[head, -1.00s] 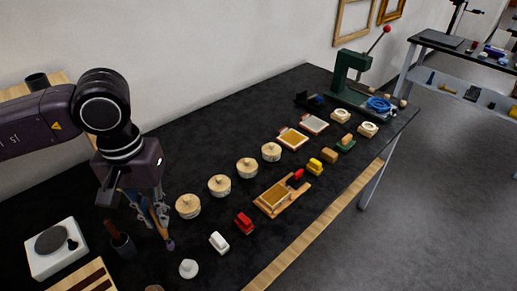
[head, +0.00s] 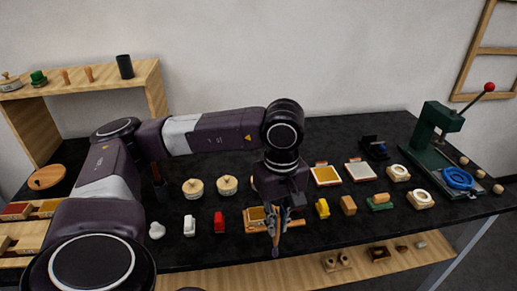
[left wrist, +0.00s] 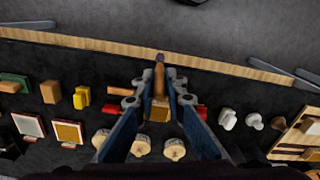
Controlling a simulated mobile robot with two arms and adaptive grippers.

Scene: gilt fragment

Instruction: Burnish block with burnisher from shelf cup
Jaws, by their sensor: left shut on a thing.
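My left gripper (head: 279,212) is shut on the burnisher (head: 275,240), a slim tool with a wooden handle and a dark tip pointing down. It also shows between the fingers in the left wrist view (left wrist: 160,84). The gilt block (head: 256,215) is a golden square on a wooden board (head: 251,227), partly hidden by the gripper. In the left wrist view the block (left wrist: 160,116) shows between the fingers. I cannot tell whether the burnisher touches it. The dark shelf cup (head: 124,66) stands upright on the wooden shelf at upper left. My right gripper is not in view.
Lidded round pots (head: 193,188) stand behind the board. A green press (head: 437,130) stands at the right end. The front table edge is close.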

